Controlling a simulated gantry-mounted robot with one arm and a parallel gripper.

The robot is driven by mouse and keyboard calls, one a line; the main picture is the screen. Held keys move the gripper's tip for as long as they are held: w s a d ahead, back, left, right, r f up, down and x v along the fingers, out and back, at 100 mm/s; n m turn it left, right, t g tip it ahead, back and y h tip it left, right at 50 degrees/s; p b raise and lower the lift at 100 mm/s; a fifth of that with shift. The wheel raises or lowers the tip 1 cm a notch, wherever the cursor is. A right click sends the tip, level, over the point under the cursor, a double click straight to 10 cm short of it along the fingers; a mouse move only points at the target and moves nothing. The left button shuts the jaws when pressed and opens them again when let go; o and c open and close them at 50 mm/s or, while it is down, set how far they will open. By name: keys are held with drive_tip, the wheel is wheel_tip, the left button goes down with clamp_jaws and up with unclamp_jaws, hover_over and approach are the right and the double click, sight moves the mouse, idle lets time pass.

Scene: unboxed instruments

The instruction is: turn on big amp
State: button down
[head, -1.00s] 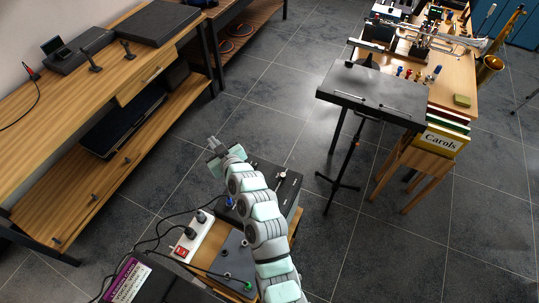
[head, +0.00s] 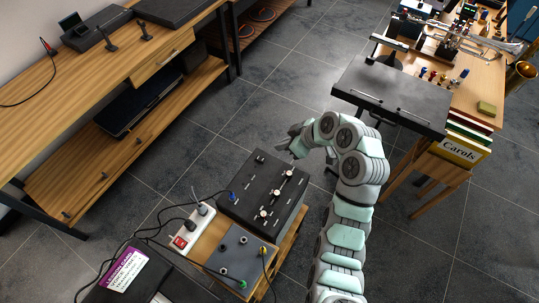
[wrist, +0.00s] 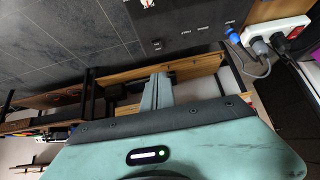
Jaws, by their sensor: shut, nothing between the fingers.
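The big amp, a black box (head: 255,197) with several knobs and sliders on its top, sits on a wooden stand at the lower middle of the head view. A blue plug (head: 232,196) sits at its left side. In the wrist view part of its black panel (wrist: 195,22) shows at the top, with small white labels and a dark square piece. My gripper (head: 290,142) is shut and empty, beyond the amp's far right corner and apart from it.
A white power strip (head: 190,230) with a red switch and cables lies left of the amp. A smaller grey box (head: 236,253) with knobs stands in front. A black-topped stand (head: 400,88) is at right; a long wooden bench (head: 130,50) is at left. Floor between is clear.

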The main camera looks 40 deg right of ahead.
drive_tip(key=shift+f, duration=0.1)
hover_over(261, 159)
drive_tip(key=s, duration=0.2)
wheel_tip(261, 159, down, 8)
drive_tip(key=shift+w+d+f, duration=0.1)
drive_tip(key=shift+s+d+f, duration=0.1)
drive_tip(key=shift+s+f, duration=0.05)
drive_tip(key=shift+f, duration=0.45)
drive_tip(key=shift+s+d+f, duration=0.1)
drive_tip(key=shift+s+f, duration=0.05)
drive_tip(key=shift+f, duration=1)
